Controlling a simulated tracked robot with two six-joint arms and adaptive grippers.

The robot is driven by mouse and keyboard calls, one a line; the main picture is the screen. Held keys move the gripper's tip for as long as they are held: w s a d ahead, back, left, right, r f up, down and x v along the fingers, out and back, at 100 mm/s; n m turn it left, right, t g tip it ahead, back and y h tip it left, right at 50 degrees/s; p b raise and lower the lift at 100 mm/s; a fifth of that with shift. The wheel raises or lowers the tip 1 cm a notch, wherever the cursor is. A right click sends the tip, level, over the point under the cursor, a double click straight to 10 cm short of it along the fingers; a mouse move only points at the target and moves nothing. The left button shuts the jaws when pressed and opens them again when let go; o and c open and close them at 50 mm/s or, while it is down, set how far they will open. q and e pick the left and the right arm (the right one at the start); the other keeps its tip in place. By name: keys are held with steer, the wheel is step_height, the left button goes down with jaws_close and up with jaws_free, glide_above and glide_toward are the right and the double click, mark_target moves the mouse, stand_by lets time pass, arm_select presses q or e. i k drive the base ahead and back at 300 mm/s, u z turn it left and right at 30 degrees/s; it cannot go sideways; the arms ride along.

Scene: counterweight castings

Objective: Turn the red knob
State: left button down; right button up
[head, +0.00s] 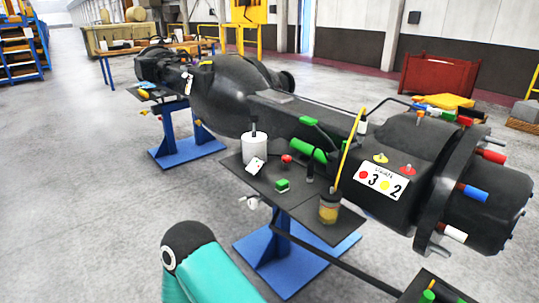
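Another small red, knob-like piece (287,159) stands on the dark shelf in front of the casting. Neither gripper is in view. A teal arm link of mine with a black rounded end shows at the bottom, well apart from both red pieces.
The dark shelf (262,180) holds a white container (255,150), a green block (283,185) and a jar (329,208) with a yellow stick. Blue stands (285,262) support the casting. Red, blue and white-tipped rods jut from its right end. Grey floor is clear at left.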

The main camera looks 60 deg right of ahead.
mark_target(286, 159)
steer(key=u, duration=0.05)
steer(key=i, duration=1.2)
steer(key=z, duration=2.15)
steer(key=k, duration=0.5)
steer(key=z, duration=0.4)
steer(key=i, duration=1.5)
steer(key=u, duration=0.35)
